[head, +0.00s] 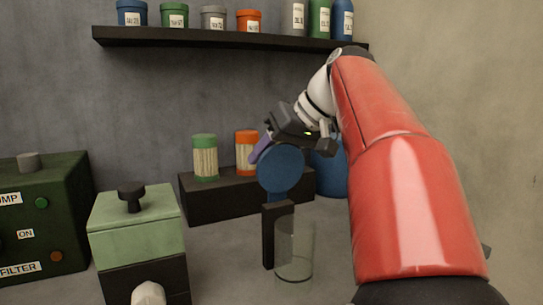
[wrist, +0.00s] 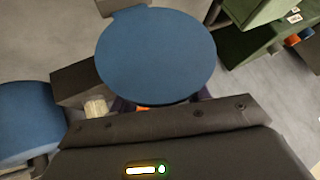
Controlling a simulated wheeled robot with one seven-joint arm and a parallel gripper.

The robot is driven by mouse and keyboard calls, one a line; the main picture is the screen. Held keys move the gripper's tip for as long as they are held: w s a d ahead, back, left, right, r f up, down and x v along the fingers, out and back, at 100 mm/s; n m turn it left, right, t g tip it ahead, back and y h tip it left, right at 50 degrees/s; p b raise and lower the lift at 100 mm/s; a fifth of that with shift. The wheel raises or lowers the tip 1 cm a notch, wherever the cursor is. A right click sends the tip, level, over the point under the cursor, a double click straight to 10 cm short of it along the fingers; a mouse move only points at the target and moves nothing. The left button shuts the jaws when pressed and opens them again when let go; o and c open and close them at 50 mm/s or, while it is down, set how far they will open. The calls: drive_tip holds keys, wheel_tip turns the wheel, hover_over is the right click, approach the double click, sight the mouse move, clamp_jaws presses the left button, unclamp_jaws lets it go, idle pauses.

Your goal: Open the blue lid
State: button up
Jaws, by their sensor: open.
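The blue lid (head: 281,170) is a round disc standing steeply raised, its flat face towards the head camera. It sits above a clear glass cylinder (head: 295,255), beside the top of a dark post (head: 268,238). In the wrist view the lid (wrist: 155,55) fills the upper middle and hides most of my fingers. My gripper (head: 262,149) is open, just above and behind the lid's upper edge in the head view. I cannot tell whether a finger touches the lid. Nothing shows between the fingers.
A dark ledge (head: 230,198) behind holds a green-capped filter (head: 205,158) and an orange-capped one (head: 246,152). A blue container (head: 331,176) is partly hidden by my arm. A green box with a black knob (head: 137,225) stands left. A shelf (head: 220,38) with several jars hangs above.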

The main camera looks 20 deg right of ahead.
drive_tip(key=v, duration=0.7)
drive_tip(key=shift+s+d+r, duration=0.15)
drive_tip(key=shift+d+r, duration=0.05)
